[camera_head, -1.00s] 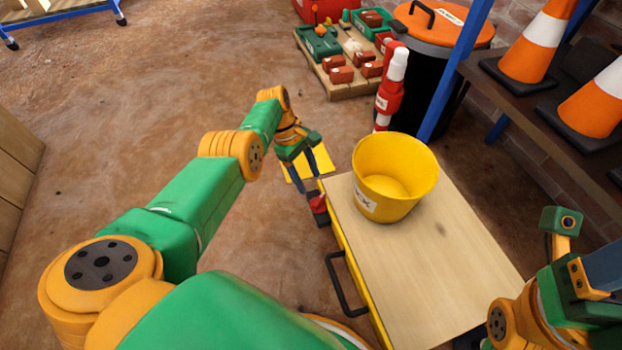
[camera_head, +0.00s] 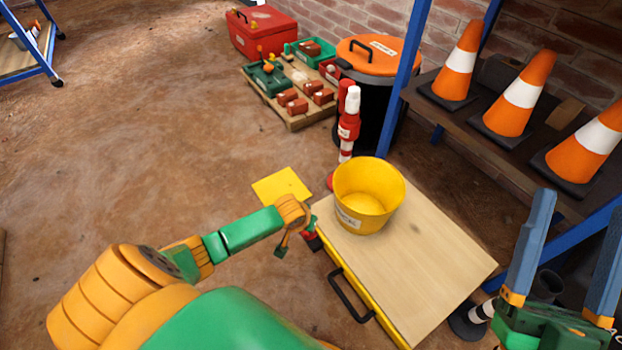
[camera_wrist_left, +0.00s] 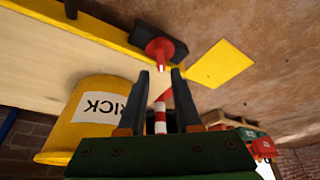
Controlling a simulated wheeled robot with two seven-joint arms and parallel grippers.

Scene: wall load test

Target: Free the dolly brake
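The dolly (camera_head: 425,265) has a wooden top, a yellow side and a black handle. At its left corner, a small red and black part (camera_head: 312,238), apparently the brake, sits low near the floor. In the left wrist view, a black block with a red round part (camera_wrist_left: 160,47) shows beside the yellow edge, just beyond my left fingertips. My left gripper (camera_wrist_left: 160,74) is open, with no object clearly held. Its fingers are mostly hidden in the head view. My right gripper (camera_head: 578,205) is open and empty, fingers up, at the right of the dolly.
A yellow bucket (camera_head: 368,196) stands on the dolly. A red-white post (camera_head: 348,125) stands behind it. A yellow floor square (camera_head: 282,186) lies left of the corner. A black bin (camera_head: 378,110) and a shelf with cones (camera_head: 522,92) stand behind. Floor at left is clear.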

